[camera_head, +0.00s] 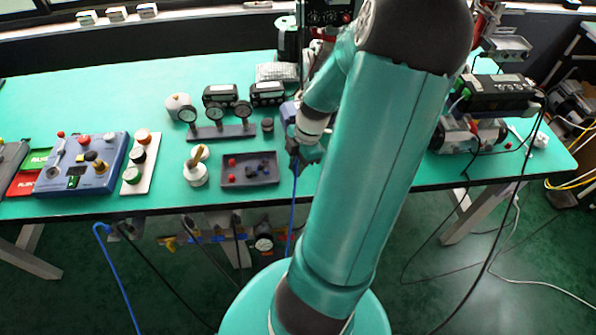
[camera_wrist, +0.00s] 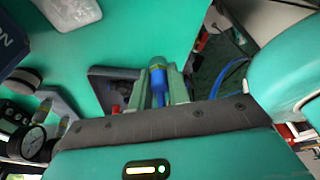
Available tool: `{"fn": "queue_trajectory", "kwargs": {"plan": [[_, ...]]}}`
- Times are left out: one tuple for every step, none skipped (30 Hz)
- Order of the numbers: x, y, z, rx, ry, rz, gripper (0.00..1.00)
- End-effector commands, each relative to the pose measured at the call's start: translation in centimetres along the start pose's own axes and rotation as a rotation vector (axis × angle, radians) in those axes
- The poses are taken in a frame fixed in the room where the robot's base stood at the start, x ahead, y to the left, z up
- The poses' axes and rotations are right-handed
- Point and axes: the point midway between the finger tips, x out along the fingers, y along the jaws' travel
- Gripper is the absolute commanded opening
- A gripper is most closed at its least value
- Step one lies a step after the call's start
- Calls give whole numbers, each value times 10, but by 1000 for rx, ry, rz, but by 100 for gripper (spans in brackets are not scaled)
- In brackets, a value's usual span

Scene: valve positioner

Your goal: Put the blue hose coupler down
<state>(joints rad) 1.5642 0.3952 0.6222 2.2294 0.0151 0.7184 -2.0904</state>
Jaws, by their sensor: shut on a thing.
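The blue hose coupler (camera_wrist: 158,80) shows in the wrist view between the two green fingers of my gripper (camera_wrist: 159,82). The fingers are shut on it. In the head view my gripper (camera_head: 300,160) is just right of the dark tray, near the table's front edge, and a blue hose (camera_head: 294,205) hangs down below it. My arm covers part of the table there. I cannot tell the coupler's exact height over the table.
A dark tray (camera_head: 250,182) with red and dark small parts lies left of my gripper. Gauges on a stand (camera_head: 220,132) are behind it. A white pot (camera_head: 196,172) stands left of the tray. A blue control box (camera_head: 82,165) is farther left. Green table (camera_head: 50,100) is bare at the back left.

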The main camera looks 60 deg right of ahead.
Motion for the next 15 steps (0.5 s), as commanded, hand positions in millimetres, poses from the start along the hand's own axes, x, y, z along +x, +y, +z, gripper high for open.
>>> {"fn": "queue_trajectory", "kwargs": {"plan": [[2,1,2,0,1,-1,0],[4,1,4,0,2,-1,0],[6,2,7,0,2,-2,0],[10,2,9,0,3,-3,0],[15,2,9,0,4,-4,0],[22,2,11,0,4,-3,0],[26,1,12,0,4,-4,0],[30,2,13,0,4,-3,0],[33,2,14,1,2,-2,0],[35,2,15,0,2,-2,0],[35,2,15,0,1,-2,0],[35,2,15,0,0,-2,0],[35,2,15,0,0,-1,0],[35,2,15,1,0,-1,0],[35,2,15,1,0,-1,0]]}}
